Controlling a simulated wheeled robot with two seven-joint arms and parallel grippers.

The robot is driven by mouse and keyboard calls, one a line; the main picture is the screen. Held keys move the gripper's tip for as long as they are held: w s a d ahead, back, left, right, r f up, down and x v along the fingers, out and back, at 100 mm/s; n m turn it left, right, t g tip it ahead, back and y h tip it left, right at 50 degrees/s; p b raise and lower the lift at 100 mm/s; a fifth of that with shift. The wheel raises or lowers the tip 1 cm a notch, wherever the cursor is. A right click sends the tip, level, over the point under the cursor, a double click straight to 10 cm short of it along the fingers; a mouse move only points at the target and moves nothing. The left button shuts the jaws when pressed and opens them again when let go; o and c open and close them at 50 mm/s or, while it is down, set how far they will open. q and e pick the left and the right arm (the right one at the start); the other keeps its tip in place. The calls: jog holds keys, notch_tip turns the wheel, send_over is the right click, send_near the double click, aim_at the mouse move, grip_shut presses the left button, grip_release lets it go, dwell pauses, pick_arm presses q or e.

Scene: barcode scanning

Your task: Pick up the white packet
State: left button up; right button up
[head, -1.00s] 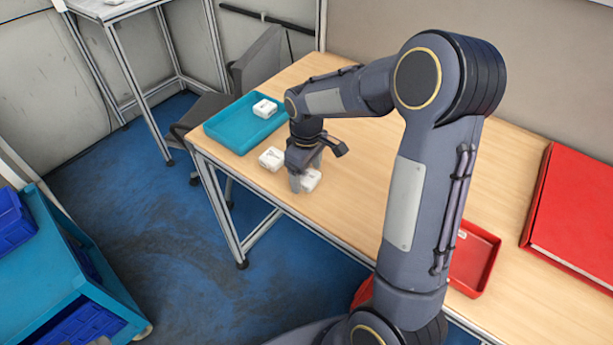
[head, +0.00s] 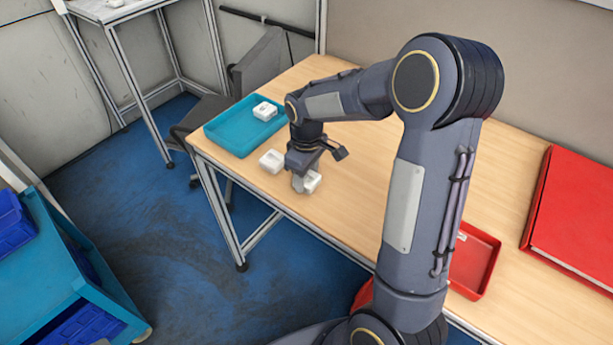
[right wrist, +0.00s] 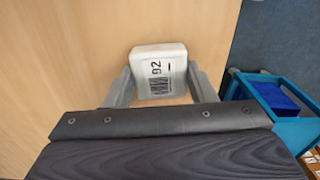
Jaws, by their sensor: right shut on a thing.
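My right gripper (head: 306,182) points down at the table near its front left edge and is shut on a white packet (head: 313,180). I cannot tell whether the packet still touches the table. A second white packet (head: 271,161) lies on the table just left of the gripper. A third white packet (head: 265,110) lies in the teal tray. My left gripper is not in view.
The teal tray (head: 236,145) stands at the table's far left end. A red tray (head: 476,262) and a large red box (head: 580,215) are on the right. A teal cart (head: 60,265) with blue bins stands at the lower left. The table (head: 370,150) is bare in the middle.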

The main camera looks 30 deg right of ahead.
jog(key=shift+r, duration=0.7)
jog(key=a+r+b, duration=0.2)
jog(key=a+r, duration=0.9)
jog(key=a, duration=0.3)
jog(key=s+d+f+p, duration=0.1)
jog(key=d+f+p, duration=0.2)
jog(key=d, duration=1.7)
jog(key=s+d+f, duration=0.1)
jog(key=s+d, duration=0.3)
jog(key=d, duration=0.2)
jog(key=s+d+f+p, duration=0.1)
jog(key=s+d, duration=0.3)
jog(key=d, duration=0.1)
jog(key=s+d+f, duration=0.1)
jog(key=s+d, duration=0.3)
jog(key=d, duration=0.2)
jog(key=shift+s+d+f+p, duration=0.2)
jog(key=shift+d+p, duration=0.15)
jog(key=shift+p, duration=0.05)
jog(key=d+f, duration=0.1)
jog(key=w+d+f+b, duration=0.1)
jog(key=f, duration=0.1)
jog(key=shift+d+b, duration=0.3)
jog(key=shift+w+d+f+b, duration=0.3)
jog(key=shift+w+d+f, duration=0.1)
jog(key=shift+d+f, duration=0.3)
jog(key=shift+r, duration=0.1)
